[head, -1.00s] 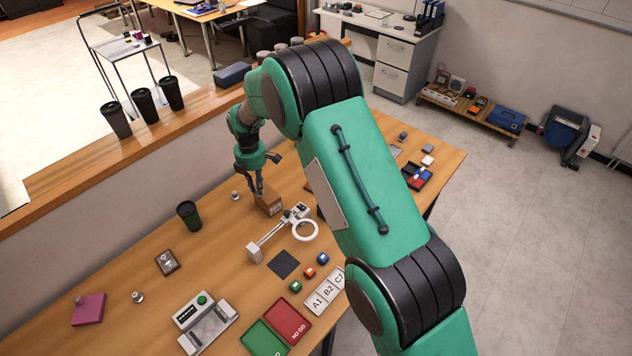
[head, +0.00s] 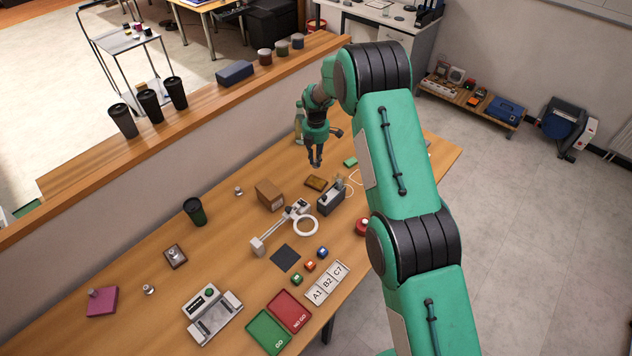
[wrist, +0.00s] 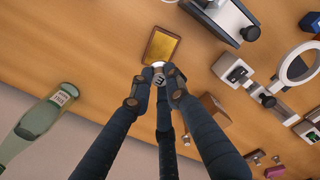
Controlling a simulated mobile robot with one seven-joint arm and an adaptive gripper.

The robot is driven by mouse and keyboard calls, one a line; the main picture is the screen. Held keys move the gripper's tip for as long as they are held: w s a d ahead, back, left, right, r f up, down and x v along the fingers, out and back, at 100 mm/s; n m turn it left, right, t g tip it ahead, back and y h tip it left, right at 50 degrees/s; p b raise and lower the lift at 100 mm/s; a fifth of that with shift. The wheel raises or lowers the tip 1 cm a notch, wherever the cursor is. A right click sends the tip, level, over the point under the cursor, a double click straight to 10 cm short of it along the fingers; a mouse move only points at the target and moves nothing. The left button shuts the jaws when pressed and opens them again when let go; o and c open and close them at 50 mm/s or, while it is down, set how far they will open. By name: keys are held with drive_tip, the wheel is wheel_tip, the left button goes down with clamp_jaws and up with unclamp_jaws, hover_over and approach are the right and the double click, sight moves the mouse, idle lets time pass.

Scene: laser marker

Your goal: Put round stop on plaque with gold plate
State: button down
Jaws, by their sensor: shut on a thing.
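My gripper (head: 316,164) is shut on a small silver round stop (wrist: 159,67), seen between the fingertips in the wrist view, with a dark mark on its face. The plaque with the gold plate (head: 316,183) lies flat on the table, just below my gripper in the head view. In the wrist view the plaque (wrist: 161,46) has a dark wooden border and sits just beyond the fingertips (wrist: 160,76). The stop overlaps its near edge in that picture; I cannot tell whether they touch. The stop is too small to make out in the head view.
A cardboard box (head: 270,195) and a grey device (head: 331,199) stand close to the plaque. A green bottle (wrist: 43,122) is to the left in the wrist view. A magnifier (head: 305,226), a dark cup (head: 195,211) and another plaque (head: 175,256) are on the table.

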drive_tip(key=shift+f, duration=0.1)
hover_over(316, 181)
drive_tip(key=shift+s+f+p, duration=0.1)
drive_tip(key=shift+f+p, duration=0.35)
drive_tip(key=shift+f, duration=2.35)
drive_tip(key=shift+f, duration=0.1)
drive_tip(key=shift+f+p, duration=0.3)
drive_tip(key=shift+f, duration=1.7)
drive_tip(key=shift+f, duration=0.1)
drive_tip(key=c, duration=1.7)
unclamp_jaws()
drive_tip(key=shift+f, duration=0.1)
drive_tip(key=shift+o, duration=0.2)
drive_tip(key=shift+r+b, duration=0.9)
drive_tip(key=shift+r, duration=5.3)
